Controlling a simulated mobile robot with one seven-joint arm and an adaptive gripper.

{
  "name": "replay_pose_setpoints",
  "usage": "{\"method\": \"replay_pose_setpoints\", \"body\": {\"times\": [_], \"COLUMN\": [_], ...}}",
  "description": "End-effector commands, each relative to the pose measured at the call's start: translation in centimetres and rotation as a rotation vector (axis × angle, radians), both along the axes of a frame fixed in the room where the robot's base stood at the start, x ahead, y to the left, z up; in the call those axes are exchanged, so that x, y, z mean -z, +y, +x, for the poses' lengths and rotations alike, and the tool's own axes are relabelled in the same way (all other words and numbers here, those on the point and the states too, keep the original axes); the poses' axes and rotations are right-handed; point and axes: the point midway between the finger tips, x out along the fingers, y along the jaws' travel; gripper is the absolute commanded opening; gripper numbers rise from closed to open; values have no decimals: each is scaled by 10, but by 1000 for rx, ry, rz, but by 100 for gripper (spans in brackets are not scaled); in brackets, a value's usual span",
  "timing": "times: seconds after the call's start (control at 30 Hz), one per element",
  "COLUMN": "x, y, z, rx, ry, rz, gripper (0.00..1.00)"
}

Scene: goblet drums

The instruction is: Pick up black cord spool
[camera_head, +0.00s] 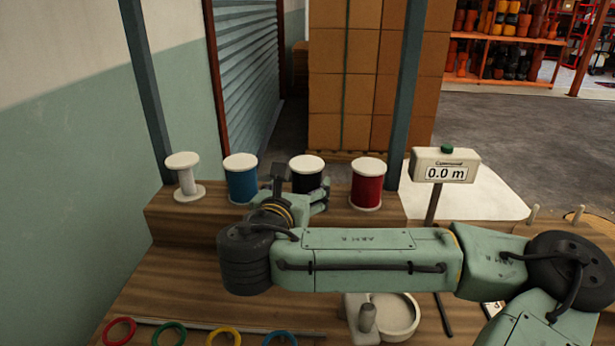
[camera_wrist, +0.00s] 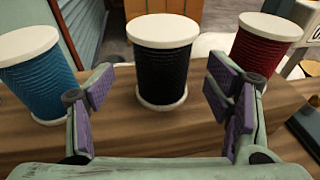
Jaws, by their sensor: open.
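The black cord spool (camera_head: 306,175) stands upright on the raised wooden shelf, with white round ends and black cord between them. In the wrist view the black cord spool (camera_wrist: 163,70) is centred ahead, between and a little beyond the fingers. My gripper (camera_wrist: 163,92) is open and empty, its purple-padded fingers spread left and right of the spool without touching it. In the head view my gripper (camera_head: 298,195) is just in front of the spool, and my arm hides the spool's lower part.
A blue spool (camera_head: 241,180) stands left of the black one, a red spool (camera_head: 367,186) right, and an empty white spool (camera_head: 185,178) far left. A counter display (camera_head: 446,168) reads 0.0 m. Coloured rings lie on the lower wooden surface (camera_head: 180,290).

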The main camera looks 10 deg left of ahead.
Motion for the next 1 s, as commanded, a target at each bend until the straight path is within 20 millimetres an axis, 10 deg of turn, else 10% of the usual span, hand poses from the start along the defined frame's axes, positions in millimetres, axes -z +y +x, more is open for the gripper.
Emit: {"method": "replay_pose_setpoints", "body": {"times": [0.67,1.0], "x": [8,8], "y": [-2,-2], "z": [52,52], "rx": [0,0], "ry": [-1,0], "rz": [0,0], "gripper": [73,51]}}
